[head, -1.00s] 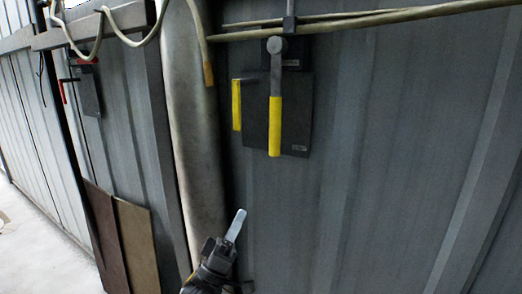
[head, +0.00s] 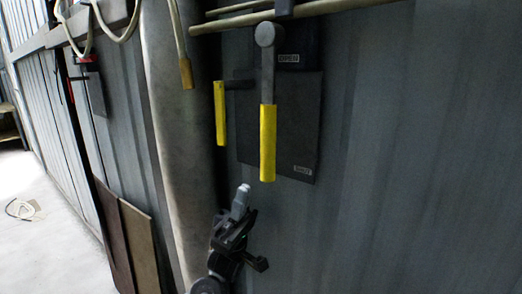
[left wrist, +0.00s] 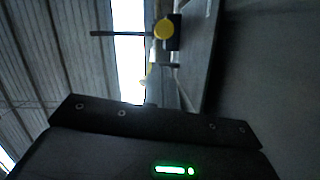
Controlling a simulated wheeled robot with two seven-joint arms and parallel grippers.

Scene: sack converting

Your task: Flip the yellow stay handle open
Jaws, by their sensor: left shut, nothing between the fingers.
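Two yellow-gripped handles hang on a dark plate (head: 300,120) on the wall in the head view. The nearer handle (head: 267,145) hangs straight down from a round grey pivot. The other yellow handle (head: 220,112) hangs to its left on a short dark arm. I cannot tell from the small labels which is the stay handle. My left gripper (head: 241,195) is shut and empty, pointing up, below and slightly left of the nearer handle, apart from it. In the left wrist view a round yellow handle end (left wrist: 163,29) shows beyond the gripper's dark body. My right gripper is not in view.
A thick pale column (head: 178,150) stands left of the handles. Brown boards (head: 138,245) lean on the wall at lower left. The corrugated wall (head: 420,150) to the right is clear.

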